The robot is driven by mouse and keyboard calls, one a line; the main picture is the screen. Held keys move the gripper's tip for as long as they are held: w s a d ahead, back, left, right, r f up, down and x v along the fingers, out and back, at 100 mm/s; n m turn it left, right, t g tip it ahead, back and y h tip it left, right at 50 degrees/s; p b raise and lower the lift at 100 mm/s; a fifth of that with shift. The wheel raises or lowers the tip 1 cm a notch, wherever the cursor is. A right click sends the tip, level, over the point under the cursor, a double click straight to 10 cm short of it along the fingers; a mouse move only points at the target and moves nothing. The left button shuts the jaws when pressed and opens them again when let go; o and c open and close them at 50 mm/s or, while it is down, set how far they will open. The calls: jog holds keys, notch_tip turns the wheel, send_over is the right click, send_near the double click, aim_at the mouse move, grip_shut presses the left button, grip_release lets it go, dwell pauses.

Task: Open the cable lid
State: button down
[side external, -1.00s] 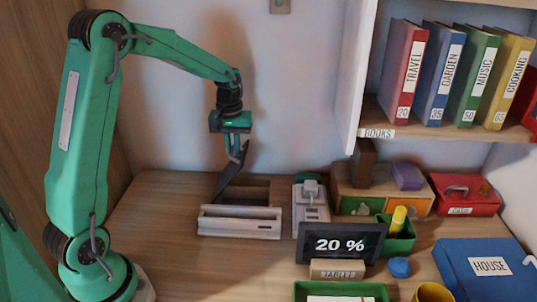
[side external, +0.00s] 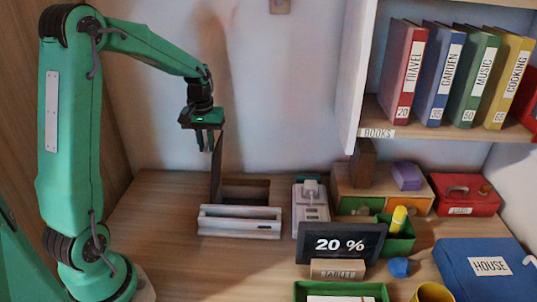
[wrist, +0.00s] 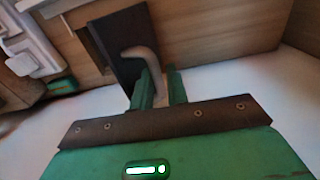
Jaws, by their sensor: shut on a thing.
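The cable box (side external: 240,226) is a pale wooden box on the desk by the back wall, its inside dark and partly in view. Its dark lid (side external: 216,168) stands about upright at the box's left edge. My gripper (side external: 208,143) is at the lid's top end, pointing down. In the wrist view the lid (wrist: 118,42) is a dark panel with a grey-brown curved handle (wrist: 143,55). The green fingers (wrist: 158,92) are shut on this handle.
A white power strip with a plug (side external: 311,202) stands right of the box. A tablet showing 20 % (side external: 340,243) is in front of it. A small drawer unit (side external: 345,192) and a red case (side external: 467,195) stand further right. The desk left of the box is clear.

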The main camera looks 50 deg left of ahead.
jog(key=shift+s+a+f, duration=0.2)
jog(key=shift+s+f, duration=0.2)
jog(key=shift+s, duration=0.25)
jog(key=c, duration=1.5)
grip_release()
jog(key=shift+w+r, duration=0.1)
jog(key=shift+r, duration=0.1)
notch_tip(320, 180, up, 8)
jog(key=shift+w+f, duration=0.15)
